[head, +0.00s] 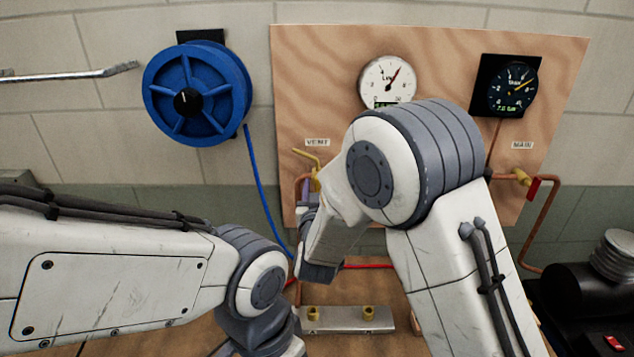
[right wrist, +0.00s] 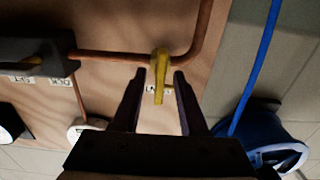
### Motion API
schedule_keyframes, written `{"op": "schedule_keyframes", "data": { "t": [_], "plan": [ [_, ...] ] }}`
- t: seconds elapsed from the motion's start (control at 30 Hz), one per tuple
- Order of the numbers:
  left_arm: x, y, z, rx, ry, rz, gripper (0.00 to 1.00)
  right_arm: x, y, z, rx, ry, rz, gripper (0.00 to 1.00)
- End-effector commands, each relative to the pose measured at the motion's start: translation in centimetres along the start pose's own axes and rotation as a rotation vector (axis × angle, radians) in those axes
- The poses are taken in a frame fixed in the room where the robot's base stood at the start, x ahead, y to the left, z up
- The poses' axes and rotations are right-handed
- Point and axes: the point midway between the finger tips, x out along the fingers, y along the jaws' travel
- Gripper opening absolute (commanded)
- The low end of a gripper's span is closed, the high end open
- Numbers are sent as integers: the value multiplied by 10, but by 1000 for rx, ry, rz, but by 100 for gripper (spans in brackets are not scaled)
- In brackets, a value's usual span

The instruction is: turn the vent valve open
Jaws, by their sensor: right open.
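The vent valve has a yellow lever (head: 308,155) below the VENT label (head: 317,142) on the plywood board. In the right wrist view the yellow lever (right wrist: 160,75) stands across the copper pipe (right wrist: 115,57), and its free end lies between my fingertips. My right gripper (right wrist: 159,82) is open around the lever, with a gap visible on each side. In the head view my right gripper is mostly hidden by my right arm, with only a bit of it near the valve showing. My left arm shows at lower left, but its gripper is out of view.
Two gauges, one white (head: 387,82) and one dark (head: 507,86), sit on the board (head: 320,70). A red-handled MAIN valve (head: 533,188) is at right. A blue hose reel (head: 197,93) hangs left. A metal block (head: 345,319) with brass fittings lies below.

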Motion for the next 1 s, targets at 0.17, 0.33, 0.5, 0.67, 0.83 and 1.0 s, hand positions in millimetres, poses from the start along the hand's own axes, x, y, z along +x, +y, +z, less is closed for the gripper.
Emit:
{"op": "schedule_keyframes", "data": {
  "t": [0.17,0.33,0.5,0.67,0.83,1.0],
  "plan": [
    [-1,0,0,0,0,0,50,3,0,1,0,-1,0,42],
    [-1,0,0,0,0,0,50,3,0,1,0,-1,0,27],
    [-1,0,0,0,0,0,50,3,0,0,0,-1,-1,0],
    [0,0,0,0,0,0,50,2,0,0,-5,-1,-1,0],
    [1,0,0,0,0,0,50,2,-1,1,-42,-1,-1,0],
    [3,0,0,0,0,0,50,2,-2,1,-131,0,-2,0]
  ]
}}
